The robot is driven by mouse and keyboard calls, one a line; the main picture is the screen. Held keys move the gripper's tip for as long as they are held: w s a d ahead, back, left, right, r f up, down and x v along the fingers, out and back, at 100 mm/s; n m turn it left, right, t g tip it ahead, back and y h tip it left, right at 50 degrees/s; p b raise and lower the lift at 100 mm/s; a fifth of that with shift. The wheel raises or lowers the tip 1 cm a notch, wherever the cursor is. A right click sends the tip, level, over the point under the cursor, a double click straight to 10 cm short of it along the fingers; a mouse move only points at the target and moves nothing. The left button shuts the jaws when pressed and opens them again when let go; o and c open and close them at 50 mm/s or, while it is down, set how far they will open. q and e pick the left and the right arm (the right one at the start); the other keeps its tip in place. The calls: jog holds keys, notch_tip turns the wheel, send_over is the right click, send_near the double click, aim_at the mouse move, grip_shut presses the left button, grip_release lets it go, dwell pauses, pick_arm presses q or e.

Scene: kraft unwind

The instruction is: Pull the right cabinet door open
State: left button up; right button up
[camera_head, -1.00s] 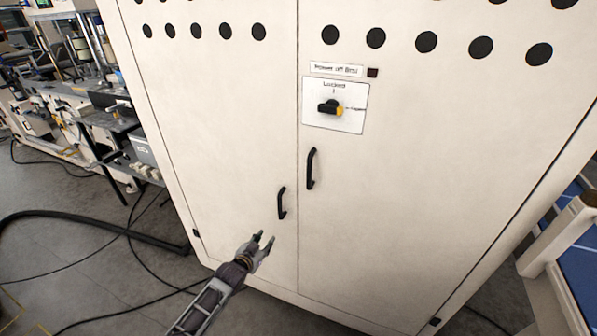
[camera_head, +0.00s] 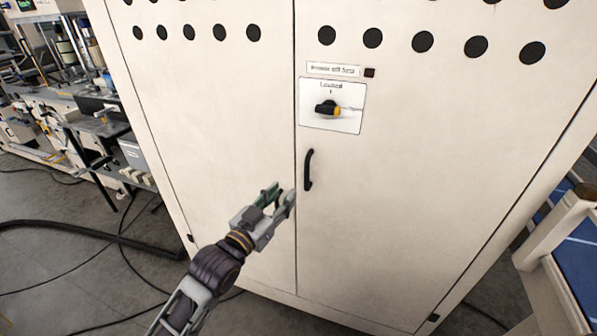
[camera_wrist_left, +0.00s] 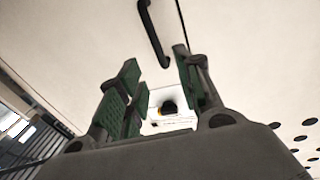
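A large cream cabinet has two doors meeting at a vertical seam. The right door (camera_head: 400,210) looks closed, flush with the left door (camera_head: 190,150). Its black bar handle (camera_head: 308,170) stands just right of the seam. My left gripper (camera_head: 281,192) is open and empty, below and left of this handle and apart from it. My right gripper is not in view.
A rotary switch with a black and yellow knob (camera_head: 327,108) sits on a white plate marked "Locked", above the handle. Machinery (camera_head: 70,110) and a thick black hose (camera_head: 90,235) are at the left. A pale stand (camera_head: 550,235) is at the right.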

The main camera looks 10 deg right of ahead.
aim_at(306, 173)
pick_arm(q)
jog(key=shift+s+n, duration=0.3)
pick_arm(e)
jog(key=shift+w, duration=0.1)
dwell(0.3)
pick_arm(q)
jog(key=shift+p+x, duration=0.45)
jog(key=shift+x, duration=4.55)
jog(key=shift+p+x, duration=0.4)
jog(key=shift+x, duration=1.5)
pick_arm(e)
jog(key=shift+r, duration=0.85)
pick_arm(q)
jog(key=shift+f, duration=0.2)
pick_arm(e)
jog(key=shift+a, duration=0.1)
